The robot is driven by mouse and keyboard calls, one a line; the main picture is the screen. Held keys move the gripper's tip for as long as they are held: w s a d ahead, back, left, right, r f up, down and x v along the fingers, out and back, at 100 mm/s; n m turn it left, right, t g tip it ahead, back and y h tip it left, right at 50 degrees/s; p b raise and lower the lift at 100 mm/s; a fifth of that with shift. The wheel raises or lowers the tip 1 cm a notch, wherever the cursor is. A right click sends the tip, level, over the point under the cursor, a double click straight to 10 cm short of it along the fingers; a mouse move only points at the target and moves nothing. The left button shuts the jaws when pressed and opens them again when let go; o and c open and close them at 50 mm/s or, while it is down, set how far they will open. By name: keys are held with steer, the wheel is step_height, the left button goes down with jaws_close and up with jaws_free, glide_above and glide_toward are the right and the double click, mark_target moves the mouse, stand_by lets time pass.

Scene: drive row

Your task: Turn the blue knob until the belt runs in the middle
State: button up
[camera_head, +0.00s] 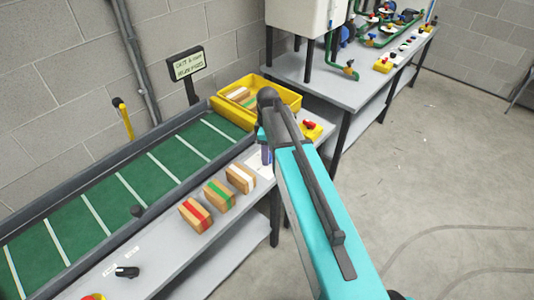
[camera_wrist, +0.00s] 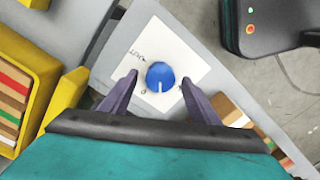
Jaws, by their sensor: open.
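The blue knob (camera_wrist: 160,76) sits on a white plate (camera_wrist: 183,43) in the wrist view, its white mark pointing toward the bottom of that picture. My gripper (camera_wrist: 160,80) is open, with one purple finger on each side of the knob and a gap on both sides. In the head view my gripper (camera_head: 266,153) is over the plate (camera_head: 258,168), and the knob is hidden there. The green belt (camera_head: 152,187) with white cross stripes runs between dark rails in the head view. Whether it is centred is hard to tell.
Three boxes with red (camera_head: 196,215), green (camera_head: 219,196) and white (camera_head: 241,178) bands stand on the grey ledge beside the belt. A yellow crate (camera_head: 292,98) holding boxes is at the belt's far end. A small sign (camera_head: 188,65) stands behind. Open floor lies right.

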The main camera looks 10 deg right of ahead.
step_height(320, 180, up, 13)
steer(key=b, duration=0.3)
stand_by(0.6)
stand_by(0.5)
